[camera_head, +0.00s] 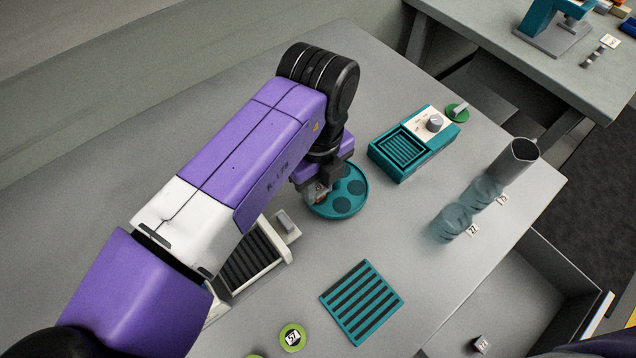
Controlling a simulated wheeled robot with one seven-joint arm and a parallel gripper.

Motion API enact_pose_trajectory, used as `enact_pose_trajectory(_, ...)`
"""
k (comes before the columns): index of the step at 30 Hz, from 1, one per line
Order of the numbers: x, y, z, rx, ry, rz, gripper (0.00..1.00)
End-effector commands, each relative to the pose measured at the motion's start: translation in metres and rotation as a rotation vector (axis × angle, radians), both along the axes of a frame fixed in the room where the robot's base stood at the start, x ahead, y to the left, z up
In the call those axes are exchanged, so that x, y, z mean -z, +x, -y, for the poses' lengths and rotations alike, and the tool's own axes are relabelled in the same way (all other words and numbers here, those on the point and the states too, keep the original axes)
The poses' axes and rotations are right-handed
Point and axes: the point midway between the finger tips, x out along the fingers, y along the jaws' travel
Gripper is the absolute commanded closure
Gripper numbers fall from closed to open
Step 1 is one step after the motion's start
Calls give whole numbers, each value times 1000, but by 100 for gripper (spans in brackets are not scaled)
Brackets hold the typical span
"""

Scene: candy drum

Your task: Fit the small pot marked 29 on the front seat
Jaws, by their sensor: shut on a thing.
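My gripper (318,190) points down at the left part of a round teal tray (354,207) with several dark round seats. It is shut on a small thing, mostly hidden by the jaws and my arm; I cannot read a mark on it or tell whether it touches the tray. Two translucent teal pots (485,192) (450,222) stand at the right beside small white number tags (502,199) (472,230). The nearer tag seems to read 27; the other is too small to read surely. A green disc (292,337) at the bottom has a white tag that seems to read 57.
A teal and white device (412,145) with a knob stands behind the tray. A dark cylinder (512,160) stands at the right. A striped teal mat (362,301) lies in front. A white-framed slatted rack (277,262) is beside my arm. An open drawer (520,300) is lower right.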

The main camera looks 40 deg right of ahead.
Motion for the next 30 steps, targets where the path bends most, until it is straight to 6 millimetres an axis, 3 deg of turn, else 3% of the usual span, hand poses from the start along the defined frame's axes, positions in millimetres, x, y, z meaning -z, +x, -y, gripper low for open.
enact_pose_trajectory(5,0,0,0,0,0,0,100)
enact_pose_trajectory(6,0,0,0,0,0,0,66)
enact_pose_trajectory(9,0,0,0,0,-2,0,48)
enact_pose_trajectory(24,0,0,3,2,-9,2,48)
enact_pose_trajectory(25,0,0,3,2,-8,2,61)
enact_pose_trajectory(26,0,0,3,2,-8,2,55)
enact_pose_trajectory(30,0,0,3,2,-9,2,53)
